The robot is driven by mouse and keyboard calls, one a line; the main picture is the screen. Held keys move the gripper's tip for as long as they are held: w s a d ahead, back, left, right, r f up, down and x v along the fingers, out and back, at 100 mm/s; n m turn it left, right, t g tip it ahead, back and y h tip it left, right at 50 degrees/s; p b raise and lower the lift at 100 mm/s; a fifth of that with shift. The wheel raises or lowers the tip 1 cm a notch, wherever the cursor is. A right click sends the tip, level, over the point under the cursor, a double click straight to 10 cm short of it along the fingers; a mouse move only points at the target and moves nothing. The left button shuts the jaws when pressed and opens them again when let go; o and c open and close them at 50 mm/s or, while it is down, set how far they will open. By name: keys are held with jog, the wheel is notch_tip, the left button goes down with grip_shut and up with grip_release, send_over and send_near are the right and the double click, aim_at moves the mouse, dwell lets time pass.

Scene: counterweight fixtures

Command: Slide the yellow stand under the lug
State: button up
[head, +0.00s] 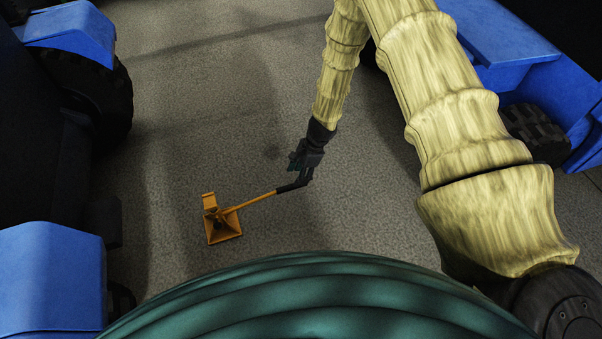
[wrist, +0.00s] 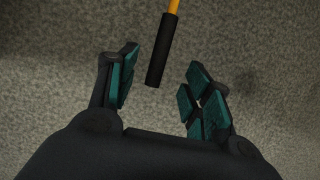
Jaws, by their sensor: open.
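The yellow stand (head: 223,226) is on the grey floor in the head view, left of centre, with a square flared base and a short upright top. A thin yellow bar runs from it up and to the right and ends in a black grip (head: 291,186). My gripper (head: 301,165) is at that black grip. In the wrist view my gripper (wrist: 158,96) is open, with teal pads on both sides. The black grip (wrist: 162,50) reaches in between the fingers from the top, apart from both pads. I cannot make out the lug in either view.
Blue machines with black wheels stand at the upper left (head: 75,35), lower left (head: 50,275) and upper right (head: 510,45). The dark side of a machine runs along the left. The grey floor (head: 220,110) between them is clear around the stand.

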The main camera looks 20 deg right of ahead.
aim_at(292, 187)
jog(key=b+x, duration=0.3)
jog(key=x, duration=0.1)
jog(key=shift+d+f, duration=0.1)
jog(key=shift+f, duration=0.05)
jog(key=shift+b+x, duration=0.45)
jog(key=shift+x, duration=1.35)
jog(key=shift+c, duration=0.4)
grip_shut()
